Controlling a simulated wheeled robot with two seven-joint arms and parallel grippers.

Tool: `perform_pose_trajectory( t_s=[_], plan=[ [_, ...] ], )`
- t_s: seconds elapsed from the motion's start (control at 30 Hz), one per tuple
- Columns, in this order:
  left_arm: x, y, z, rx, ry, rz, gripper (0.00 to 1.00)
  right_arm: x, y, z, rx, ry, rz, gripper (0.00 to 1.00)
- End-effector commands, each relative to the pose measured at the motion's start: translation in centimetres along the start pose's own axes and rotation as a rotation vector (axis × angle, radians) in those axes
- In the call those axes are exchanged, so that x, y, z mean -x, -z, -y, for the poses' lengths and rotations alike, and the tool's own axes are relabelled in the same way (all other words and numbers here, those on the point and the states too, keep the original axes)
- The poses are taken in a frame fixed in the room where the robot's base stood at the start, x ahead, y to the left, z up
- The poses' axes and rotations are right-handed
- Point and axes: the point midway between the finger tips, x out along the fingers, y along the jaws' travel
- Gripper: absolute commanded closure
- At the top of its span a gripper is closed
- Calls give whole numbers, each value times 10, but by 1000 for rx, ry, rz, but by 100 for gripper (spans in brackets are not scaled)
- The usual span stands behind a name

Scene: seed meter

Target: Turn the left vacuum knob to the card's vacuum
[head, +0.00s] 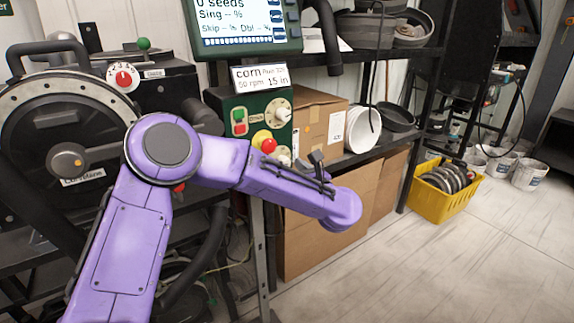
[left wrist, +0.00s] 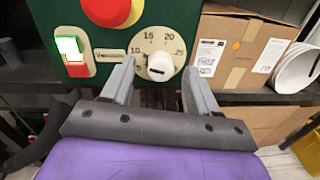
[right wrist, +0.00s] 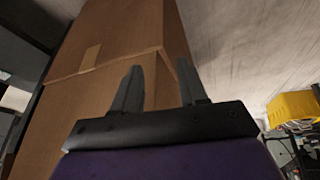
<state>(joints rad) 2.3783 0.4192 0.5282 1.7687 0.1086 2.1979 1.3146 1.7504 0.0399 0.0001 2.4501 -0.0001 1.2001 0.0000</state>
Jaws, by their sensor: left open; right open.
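A card (head: 261,77) above the green panel reads corn, 50 rpm, 15 in. The panel (head: 243,102) has an upper pale knob (head: 282,115) and a lower dial, mostly hidden by my left arm. In the left wrist view a white knob (left wrist: 159,63) sits on a dial numbered up to 25, below a red button. My left gripper (left wrist: 159,74) is open, with its fingertips to either side of the knob in the picture; contact cannot be told. The knob's pointer is unclear. My right gripper (right wrist: 159,72) is open and empty, facing a cardboard box (right wrist: 110,90).
A red mushroom button (head: 263,141) and a green-and-red switch (head: 239,121) are close to the knobs. A monitor (head: 247,25) hangs above. Cardboard boxes (head: 305,118), a white bucket (head: 362,128) and shelving stand right. A yellow crate (head: 438,204) is on the open floor.

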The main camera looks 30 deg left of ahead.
Motion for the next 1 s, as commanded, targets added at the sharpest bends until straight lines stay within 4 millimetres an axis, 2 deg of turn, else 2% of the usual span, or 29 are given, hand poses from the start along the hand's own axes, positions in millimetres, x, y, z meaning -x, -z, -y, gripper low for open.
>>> perform_pose_trajectory(
  t_s=[0.13,0.37,0.4,0.57,1.0],
  plan=[
    [-14,0,0,-1,1,1,41,2,1,0,0,0,0,57],
    [-16,0,0,-2,1,2,41,2,1,0,0,0,0,57],
    [-15,0,0,-2,1,2,44,2,0,0,0,0,0,57],
    [-15,0,0,-3,2,2,96,2,0,0,0,0,0,57],
    [-15,0,0,-80,2,-4,96,4,1,0,0,0,0,57]
  ],
)
